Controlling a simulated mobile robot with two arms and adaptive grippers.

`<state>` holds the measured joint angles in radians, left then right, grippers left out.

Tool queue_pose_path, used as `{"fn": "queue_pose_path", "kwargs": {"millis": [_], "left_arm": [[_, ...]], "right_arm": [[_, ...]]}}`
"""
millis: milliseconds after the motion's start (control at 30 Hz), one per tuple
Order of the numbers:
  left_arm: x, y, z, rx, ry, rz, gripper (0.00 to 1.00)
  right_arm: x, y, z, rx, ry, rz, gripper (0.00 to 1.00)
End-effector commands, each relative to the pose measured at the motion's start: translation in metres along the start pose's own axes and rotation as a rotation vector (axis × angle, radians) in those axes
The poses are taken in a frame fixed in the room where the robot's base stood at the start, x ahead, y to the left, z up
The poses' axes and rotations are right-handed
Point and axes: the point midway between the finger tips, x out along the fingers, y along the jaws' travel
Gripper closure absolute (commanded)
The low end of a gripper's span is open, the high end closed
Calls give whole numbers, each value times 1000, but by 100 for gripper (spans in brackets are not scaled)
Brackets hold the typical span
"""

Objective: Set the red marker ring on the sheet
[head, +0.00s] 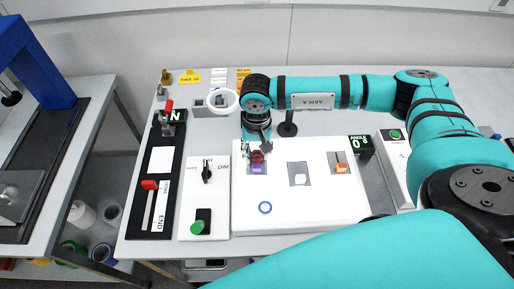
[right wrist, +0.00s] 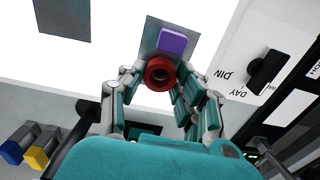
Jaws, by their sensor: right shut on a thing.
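The red marker ring (head: 258,156) is held in my right gripper (head: 256,146), over the upper left part of the white panel (head: 318,205). In the right wrist view the red ring (right wrist: 160,73) sits between the two fingertips of the gripper (right wrist: 158,85), its dark hole facing the camera. A purple block (right wrist: 172,41) lies on a grey patch (right wrist: 150,32) right by the ring; the block also shows under the gripper in the head view (head: 258,169). I cannot tell whether the ring touches the panel. My left gripper is out of view.
A blue ring (head: 265,208) lies on the panel's lower left. Left are a switch board (head: 218,223) and a black slider board (head: 150,222). The panel's lower middle is clear.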

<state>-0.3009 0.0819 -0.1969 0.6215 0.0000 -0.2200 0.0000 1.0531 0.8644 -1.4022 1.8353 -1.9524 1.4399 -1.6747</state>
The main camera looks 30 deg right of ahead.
Motion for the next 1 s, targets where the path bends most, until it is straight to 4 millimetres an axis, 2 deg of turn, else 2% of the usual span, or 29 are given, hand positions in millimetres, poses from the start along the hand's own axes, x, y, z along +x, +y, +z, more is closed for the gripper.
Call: {"fn": "queue_pose_path", "kwargs": {"millis": [267,433,467,600,867,967,1000], "left_arm": [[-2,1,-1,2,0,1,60],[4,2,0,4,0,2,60],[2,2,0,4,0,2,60],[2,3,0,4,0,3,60],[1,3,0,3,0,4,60],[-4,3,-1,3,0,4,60],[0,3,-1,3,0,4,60]], "right_arm": [[4,0,0,1,0,0,82],[9,0,0,1,0,0,82],[7,0,0,1,1,-1,64],[7,0,0,1,0,0,45],[6,0,0,1,0,0,44],[1,0,0,1,1,0,44],[0,0,0,1,2,-2,44]]}}
